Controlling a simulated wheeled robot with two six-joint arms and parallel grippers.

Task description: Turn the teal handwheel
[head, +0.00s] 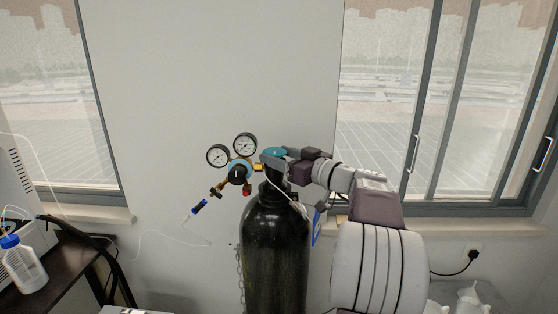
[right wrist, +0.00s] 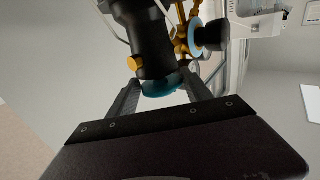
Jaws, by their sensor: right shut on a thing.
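The teal handwheel (head: 274,153) sits on top of a dark gas cylinder (head: 274,240) in the head view. My right gripper (head: 275,158) reaches in from the right at the cylinder top. In the right wrist view the teal handwheel (right wrist: 163,84) lies between the two fingers of my right gripper (right wrist: 162,88), which are shut on its rim. Part of the wheel is hidden by the fingers in the head view. My left gripper is not in view.
A regulator (head: 238,172) with two round gauges (head: 232,150) is attached left of the cylinder top. A chain (head: 239,268) hangs beside the cylinder. A dark bench with a blue-capped bottle (head: 22,266) stands at the far left. Windows and a wall lie behind.

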